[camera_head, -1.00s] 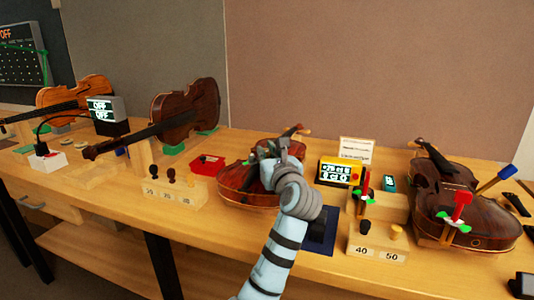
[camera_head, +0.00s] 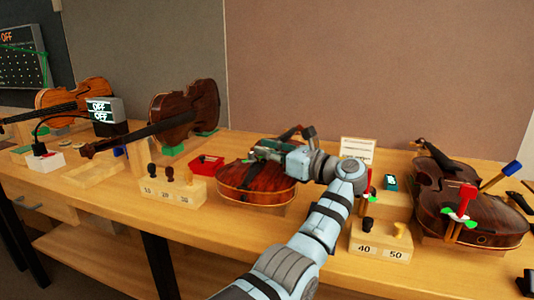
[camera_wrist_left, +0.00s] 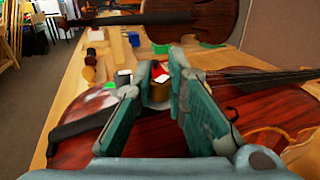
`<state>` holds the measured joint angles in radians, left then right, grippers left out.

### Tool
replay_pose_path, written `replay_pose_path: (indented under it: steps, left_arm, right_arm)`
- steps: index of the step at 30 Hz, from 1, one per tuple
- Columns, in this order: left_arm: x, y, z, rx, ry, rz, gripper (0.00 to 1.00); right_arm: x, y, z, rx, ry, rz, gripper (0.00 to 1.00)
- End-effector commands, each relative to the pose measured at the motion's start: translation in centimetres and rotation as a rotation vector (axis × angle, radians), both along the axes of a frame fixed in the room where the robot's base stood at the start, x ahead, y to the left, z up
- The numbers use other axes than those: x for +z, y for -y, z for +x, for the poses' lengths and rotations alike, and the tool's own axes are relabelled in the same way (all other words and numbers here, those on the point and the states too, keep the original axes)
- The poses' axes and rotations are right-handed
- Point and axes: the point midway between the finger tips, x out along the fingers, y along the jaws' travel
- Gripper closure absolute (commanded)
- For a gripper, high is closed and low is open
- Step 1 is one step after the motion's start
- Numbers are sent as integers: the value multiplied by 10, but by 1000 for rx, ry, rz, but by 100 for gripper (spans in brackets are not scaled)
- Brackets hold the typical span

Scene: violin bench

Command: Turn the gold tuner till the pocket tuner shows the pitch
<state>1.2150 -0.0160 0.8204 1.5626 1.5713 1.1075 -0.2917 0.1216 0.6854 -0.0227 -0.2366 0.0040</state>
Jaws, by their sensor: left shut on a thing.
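My left gripper (camera_head: 258,153) is over the middle violin (camera_head: 255,188), reaching across from the right. The violin's red-brown body also shows below the fingers (camera_wrist_left: 225,115). A small dark device with a teal screen (camera_head: 390,182), possibly the pocket tuner, stands right of my wrist; its reading is too small to tell. My right gripper is out of view.
Peg blocks stand left (camera_head: 172,189) and right (camera_head: 380,245) of the violin. A red tray (camera_head: 206,163) lies behind the left block. Another violin (camera_head: 470,205) with coloured clamps lies at right. A white card (camera_head: 357,149) stands behind my wrist.

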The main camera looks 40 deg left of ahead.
Motion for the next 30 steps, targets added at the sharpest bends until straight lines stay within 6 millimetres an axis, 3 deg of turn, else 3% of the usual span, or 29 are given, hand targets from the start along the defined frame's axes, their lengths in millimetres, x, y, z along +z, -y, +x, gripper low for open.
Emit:
replay_pose_path:
  steps: [7, 16, 17, 18, 27, 30]
  left_arm:
    - [0, 0, 0, 35, -1, -1, 100]
    - [-1, 0, 0, 36, -1, -2, 100]
    - [-1, 0, 0, 36, -1, -2, 86]
    - [-1, 0, 0, 35, -1, -2, 79]
    - [-1, 0, 0, 35, -1, -2, 78]
    - [-1, 10, 1, 34, -2, -2, 78]
  right_arm:
    - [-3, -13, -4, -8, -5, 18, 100]
    - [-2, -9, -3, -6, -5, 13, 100]
    - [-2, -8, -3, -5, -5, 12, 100]
    - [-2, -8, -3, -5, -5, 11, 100]
    - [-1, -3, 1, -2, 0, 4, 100]
    - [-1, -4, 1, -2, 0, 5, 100]
